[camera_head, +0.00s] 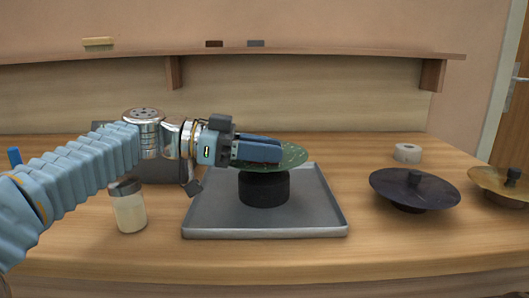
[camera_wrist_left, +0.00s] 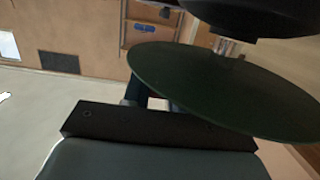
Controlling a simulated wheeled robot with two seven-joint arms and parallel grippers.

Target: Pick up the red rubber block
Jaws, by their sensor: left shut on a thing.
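No plainly red block shows in either view. A small dark reddish-brown block (camera_head: 214,43) lies on the wall shelf; I cannot tell if it is rubber. My left gripper (camera_head: 272,150) is shut on the rim of a speckled green disc (camera_head: 295,156), which is about level over a black round base (camera_head: 264,189). I cannot tell whether the disc touches the base. The left wrist view shows the disc (camera_wrist_left: 205,85) large, with a dark gripper part (camera_wrist_left: 150,128) below it. My right gripper is not in view.
The grey tray (camera_head: 205,220) holds the black base. A pale-filled jar (camera_head: 130,211) stands to its left. A dark disc (camera_head: 414,188), a brass disc (camera_head: 498,184) and a white roll (camera_head: 408,152) are at right. The shelf (camera_head: 110,55) also bears a yellow block (camera_head: 98,42) and a grey block (camera_head: 256,43).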

